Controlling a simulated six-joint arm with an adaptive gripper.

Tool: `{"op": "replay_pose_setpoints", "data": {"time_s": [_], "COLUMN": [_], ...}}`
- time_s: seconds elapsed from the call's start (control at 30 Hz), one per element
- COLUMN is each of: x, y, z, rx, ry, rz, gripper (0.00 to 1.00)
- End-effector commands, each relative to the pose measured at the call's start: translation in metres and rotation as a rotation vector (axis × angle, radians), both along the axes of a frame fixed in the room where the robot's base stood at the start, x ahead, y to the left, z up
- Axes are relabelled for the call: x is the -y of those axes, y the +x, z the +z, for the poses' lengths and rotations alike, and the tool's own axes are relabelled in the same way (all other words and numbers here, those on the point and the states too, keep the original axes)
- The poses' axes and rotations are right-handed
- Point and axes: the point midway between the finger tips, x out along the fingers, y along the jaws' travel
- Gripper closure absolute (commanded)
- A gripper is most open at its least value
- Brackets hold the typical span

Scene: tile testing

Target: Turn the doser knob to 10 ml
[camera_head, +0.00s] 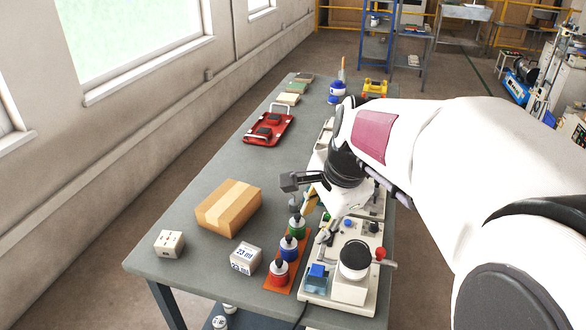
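My gripper (314,204) is low over the right side of the table, just behind the green bottle (297,226). Its fingers are small and partly hidden by the wrist, so I cannot tell whether they are open or holding anything. A white box marked "23 ml" (245,258) stands near the front edge. I cannot make out for certain which part is the doser knob; no 10 ml mark is readable.
Blue (288,248) and red (279,273) bottles stand on an orange mat (301,275) beside the machine. A cardboard box (228,208) and a small white box (169,243) stand at left. A red tray (268,128) lies further back. The table's middle is clear.

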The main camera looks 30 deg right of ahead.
Motion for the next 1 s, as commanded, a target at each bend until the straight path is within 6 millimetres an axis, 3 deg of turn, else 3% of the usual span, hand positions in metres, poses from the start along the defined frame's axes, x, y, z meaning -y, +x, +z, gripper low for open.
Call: {"op": "replay_pose_setpoints", "data": {"time_s": [0.5, 0.8, 1.0], "x": [0.117, 0.193, 0.232], "y": [0.042, 0.046, 0.043], "z": [-0.045, -0.083, -0.105], "rx": [-0.012, -0.010, -0.003], "ry": [0.300, 0.473, 0.564], "rz": [-0.719, -1.138, -1.356], "gripper": [0.65, 0.65, 0.65]}}
